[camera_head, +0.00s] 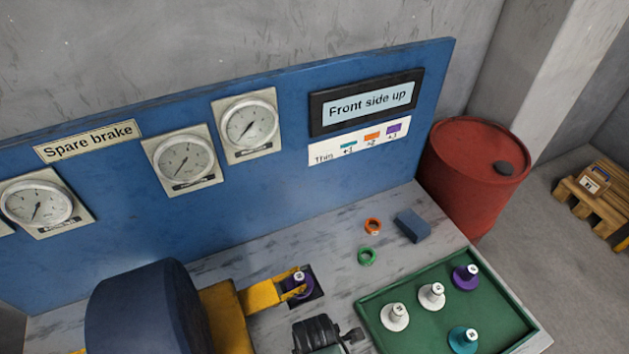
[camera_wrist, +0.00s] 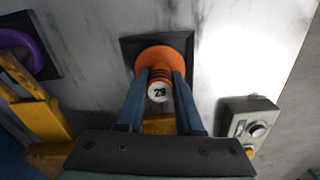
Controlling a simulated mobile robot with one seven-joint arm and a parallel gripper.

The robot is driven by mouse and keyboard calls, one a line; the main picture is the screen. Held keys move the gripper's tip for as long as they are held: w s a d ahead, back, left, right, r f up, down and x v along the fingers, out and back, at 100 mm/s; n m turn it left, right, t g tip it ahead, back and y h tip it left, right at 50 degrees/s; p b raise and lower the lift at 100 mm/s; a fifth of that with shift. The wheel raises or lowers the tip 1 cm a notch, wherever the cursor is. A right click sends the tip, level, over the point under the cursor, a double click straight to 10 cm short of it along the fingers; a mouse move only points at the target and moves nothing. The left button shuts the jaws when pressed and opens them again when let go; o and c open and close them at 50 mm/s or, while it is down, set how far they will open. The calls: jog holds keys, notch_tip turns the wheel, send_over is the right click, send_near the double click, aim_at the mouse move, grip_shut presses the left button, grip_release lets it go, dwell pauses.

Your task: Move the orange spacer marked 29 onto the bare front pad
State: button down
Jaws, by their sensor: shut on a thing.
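The orange spacer marked 29 (camera_wrist: 158,64) is between the two blue fingers of my gripper (camera_wrist: 158,90) in the wrist view. It has a wide orange flange, a ribbed neck and a white top reading 29. My gripper is shut on it. The spacer is over a dark square pad (camera_wrist: 185,45), with pad showing on both sides of the flange. I cannot tell whether it touches the pad. In the head view my gripper (camera_head: 318,333) is at the bottom edge, and the spacer is hidden there. A purple spacer (camera_head: 299,284) stands on the other dark pad.
Yellow brackets (camera_head: 262,297) reach toward the pads. A green tray (camera_head: 505,302) holds white, purple and teal spacers. An orange ring (camera_head: 373,226), a green ring (camera_head: 367,256) and a blue block (camera_head: 412,225) lie behind it. A grey box with a knob (camera_wrist: 250,125) stands beside the dark pad.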

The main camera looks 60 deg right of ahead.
jog(key=shift+f, duration=0.15)
jog(key=c, duration=0.6)
grip_release()
jog(key=shift+o, duration=0.2)
